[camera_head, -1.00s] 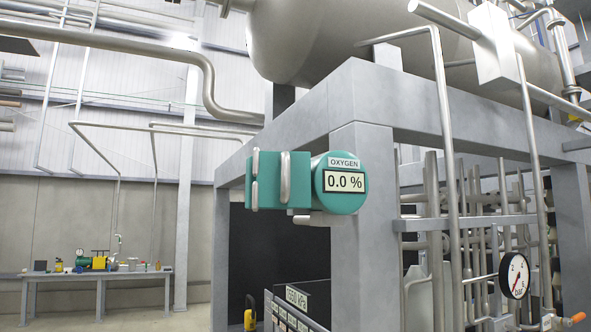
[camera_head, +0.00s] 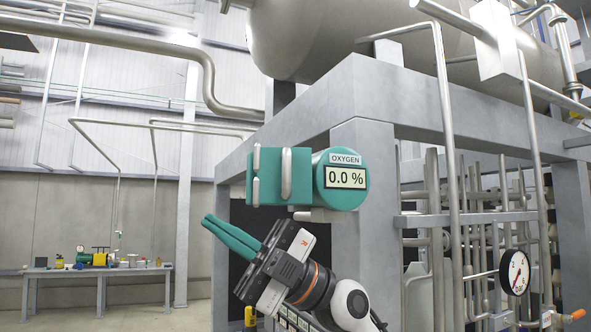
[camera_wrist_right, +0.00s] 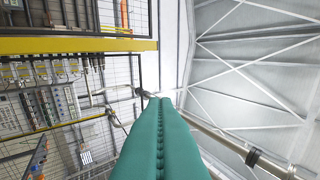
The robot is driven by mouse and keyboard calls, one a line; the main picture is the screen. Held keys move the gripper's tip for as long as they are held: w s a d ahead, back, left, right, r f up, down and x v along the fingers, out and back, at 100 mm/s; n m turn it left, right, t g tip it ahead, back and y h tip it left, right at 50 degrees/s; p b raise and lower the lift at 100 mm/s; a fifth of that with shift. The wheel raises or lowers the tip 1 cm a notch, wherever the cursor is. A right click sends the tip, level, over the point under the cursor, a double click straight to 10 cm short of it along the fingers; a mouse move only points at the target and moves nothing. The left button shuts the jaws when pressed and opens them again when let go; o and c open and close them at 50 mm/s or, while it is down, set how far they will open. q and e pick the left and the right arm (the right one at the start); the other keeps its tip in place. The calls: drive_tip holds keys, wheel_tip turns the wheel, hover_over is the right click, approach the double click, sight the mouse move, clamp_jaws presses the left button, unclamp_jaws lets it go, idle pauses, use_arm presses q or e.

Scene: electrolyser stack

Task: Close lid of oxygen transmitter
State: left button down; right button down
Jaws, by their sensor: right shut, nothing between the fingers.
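The oxygen transmitter (camera_head: 331,203) is a round teal housing on the grey frame, labelled OXYGEN, with its display uncovered and reading 0.0 %. A squarish teal part (camera_head: 271,180) with pale vertical bars stands at its left; I cannot tell for sure whether this is the lid. My right gripper (camera_head: 206,221) comes up from below, with its teal fingers shut and empty, pointing up and left. Its tips are below and left of the teal part, with a visible gap in the picture. The fingers also show in the right wrist view (camera_wrist_right: 160,102), without the transmitter. My left gripper is not in view.
The grey frame post (camera_head: 362,255) and beam stand close to the right of my gripper. Pipes and a pressure gauge (camera_head: 515,273) are further right. A workbench (camera_head: 100,271) with small items is far back left. The space left of my gripper looks open.

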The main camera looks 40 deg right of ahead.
sight(295, 170)
drive_tip(key=s+d+r+m+t+h, duration=0.3)
drive_tip(key=s+d+r+h, duration=0.15)
drive_tip(key=d+h, duration=0.2)
drive_tip(key=s+d+r+m+t+h, duration=0.3)
drive_tip(key=s+d+r+h, duration=0.15)
drive_tip(key=s+d, duration=0.2)
drive_tip(key=shift+h, duration=0.4)
drive_tip(key=p+x, duration=0.1)
drive_tip(key=x, duration=0.2)
drive_tip(key=p+x, duration=0.1)
drive_tip(key=x, duration=0.2)
drive_tip(key=p+x, duration=0.1)
drive_tip(key=x, duration=0.3)
drive_tip(key=shift+w+d, duration=0.3)
drive_tip(key=shift+w, duration=0.05)
drive_tip(key=d, duration=0.1)
drive_tip(key=w+d+p, duration=0.2)
drive_tip(key=shift+d+f, duration=0.25)
drive_tip(key=shift+d, duration=0.05)
drive_tip(key=shift+a, duration=0.15)
